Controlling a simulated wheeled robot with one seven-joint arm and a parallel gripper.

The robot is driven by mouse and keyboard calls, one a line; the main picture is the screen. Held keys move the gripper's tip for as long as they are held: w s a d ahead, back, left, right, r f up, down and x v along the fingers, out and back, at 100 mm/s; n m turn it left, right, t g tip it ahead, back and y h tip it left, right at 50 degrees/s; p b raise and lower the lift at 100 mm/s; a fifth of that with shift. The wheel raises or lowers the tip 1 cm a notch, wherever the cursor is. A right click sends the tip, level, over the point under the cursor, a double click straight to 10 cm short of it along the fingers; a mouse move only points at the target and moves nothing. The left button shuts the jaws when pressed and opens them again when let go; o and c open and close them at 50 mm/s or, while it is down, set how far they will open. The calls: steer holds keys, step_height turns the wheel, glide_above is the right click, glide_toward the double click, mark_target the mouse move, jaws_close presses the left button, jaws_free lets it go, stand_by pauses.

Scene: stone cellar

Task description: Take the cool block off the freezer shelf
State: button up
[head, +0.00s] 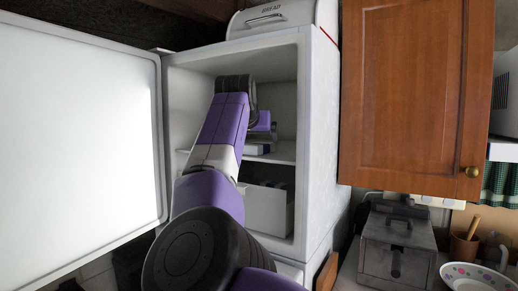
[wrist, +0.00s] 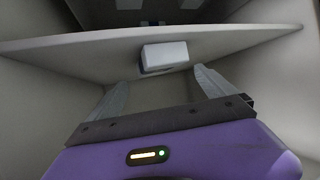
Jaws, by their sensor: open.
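The cool block (wrist: 166,55) is a small white block with a dark blue side, at the freezer shelf (wrist: 90,58) in the wrist view. In the head view the block (head: 253,150) shows as a pale piece on the shelf (head: 284,156), partly hidden by my arm. My gripper (wrist: 160,78) is open and empty. Its two grey fingers point towards the block, one to each side in the picture, with a gap before it. In the head view my gripper (head: 262,137) is inside the freezer, close above the block; its fingertips are hard to make out.
The freezer door (head: 75,140) stands wide open at the left. A white bin (head: 268,210) sits below the shelf. The freezer's side walls are close around my arm. A wooden cupboard (head: 405,90) and a grey metal box (head: 396,245) are to the right.

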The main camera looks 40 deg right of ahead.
mark_target(258, 144)
steer(key=shift+p+x, duration=0.6)
steer(key=shift+x, duration=1.7)
steer(key=shift+f, duration=0.15)
steer(key=c, duration=2)
